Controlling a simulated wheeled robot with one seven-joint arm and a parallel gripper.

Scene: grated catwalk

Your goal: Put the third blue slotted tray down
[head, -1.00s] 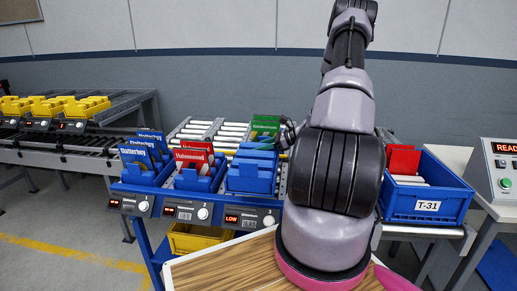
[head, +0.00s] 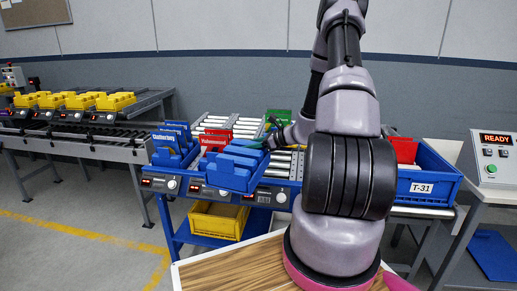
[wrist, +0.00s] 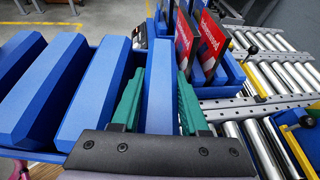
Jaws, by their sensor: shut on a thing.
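The third blue slotted tray (head: 232,168) has no cards in it. In the head view it is at the front of the roller rack, partly over the red-card tray's place and hiding the third display.
A blue tray with blue cards (head: 172,145) and red cards (head: 215,140) stand beside the held tray. Green cards (head: 278,117) are behind. Bare rollers (head: 283,163) show to the right. A blue T-31 bin (head: 428,180) stands further right, a yellow bin (head: 217,220) below.

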